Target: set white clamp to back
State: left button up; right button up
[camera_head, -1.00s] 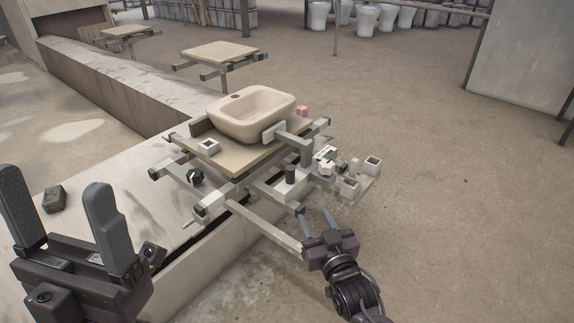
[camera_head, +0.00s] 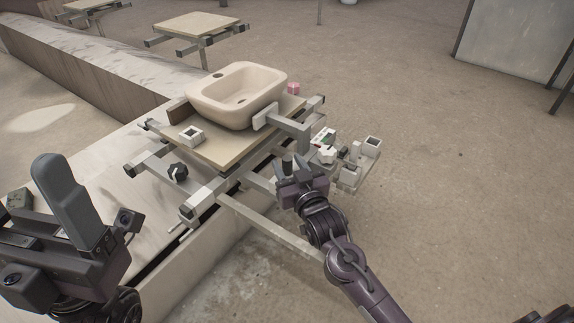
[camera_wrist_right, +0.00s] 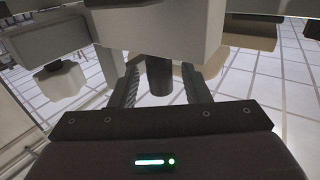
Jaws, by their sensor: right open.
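The white clamp pad (camera_head: 265,117) stands at the near right side of the beige basin (camera_head: 238,95), on a grey bracket (camera_head: 290,127). Pad and basin look very close; I cannot tell if they touch. A dark upright knob (camera_head: 287,161) stands below the bracket. My right gripper (camera_head: 291,170) is open at this knob. In the right wrist view, a dark cylinder (camera_wrist_right: 159,76) stands between the two open fingers (camera_wrist_right: 160,88), below a pale block (camera_wrist_right: 150,30). My left gripper (camera_head: 40,205) is at the lower left, with one finger clearly visible, away from the carousel.
The basin sits on a board (camera_head: 222,150) over a metal frame with a small white square holder (camera_head: 191,136) and a black knob (camera_head: 178,172). A side tray (camera_head: 350,180) with small boxes is at the right. A pale ledge (camera_head: 120,200) runs left. Open floor lies right.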

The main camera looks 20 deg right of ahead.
jog(key=shift+w+a, duration=0.1)
jog(key=shift+w, duration=0.55)
